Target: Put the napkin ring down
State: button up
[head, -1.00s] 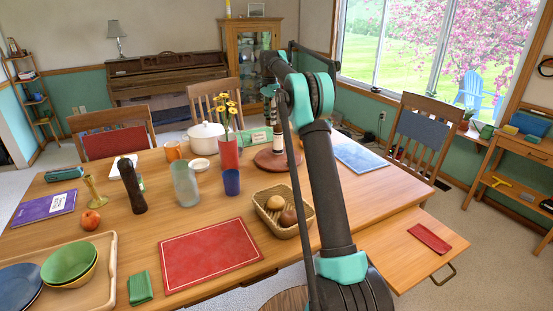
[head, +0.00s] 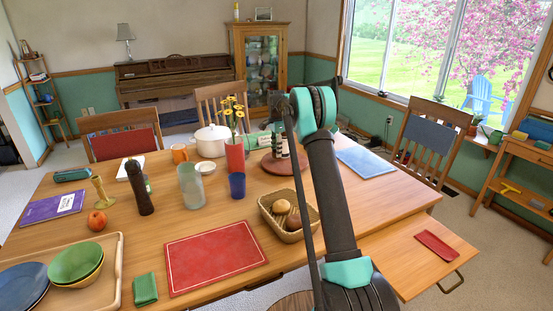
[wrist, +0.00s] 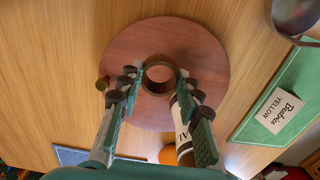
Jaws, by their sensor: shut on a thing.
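In the wrist view my gripper (wrist: 158,84) is shut on the napkin ring (wrist: 158,64), a small brownish ring held between the two fingertips. The ring is over the round reddish-brown wooden board (wrist: 205,60); I cannot tell whether it touches the board. A bottle with a white label (wrist: 184,115) is close beside the right finger.
A green mat with a name card (wrist: 285,105) lies right of the board in the wrist view. In the head view a red vase with yellow flowers (head: 235,155), a bread basket (head: 300,233) and a blue mat (head: 362,162) are around the board. Bare table lies between board and basket.

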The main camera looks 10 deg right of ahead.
aim_at(276, 165)
jog(key=shift+f, duration=2.2)
jog(key=shift+f, duration=0.15)
jog(key=o, duration=0.8)
notch_tip(276, 165, up, 12)
jog(key=shift+r, duration=0.2)
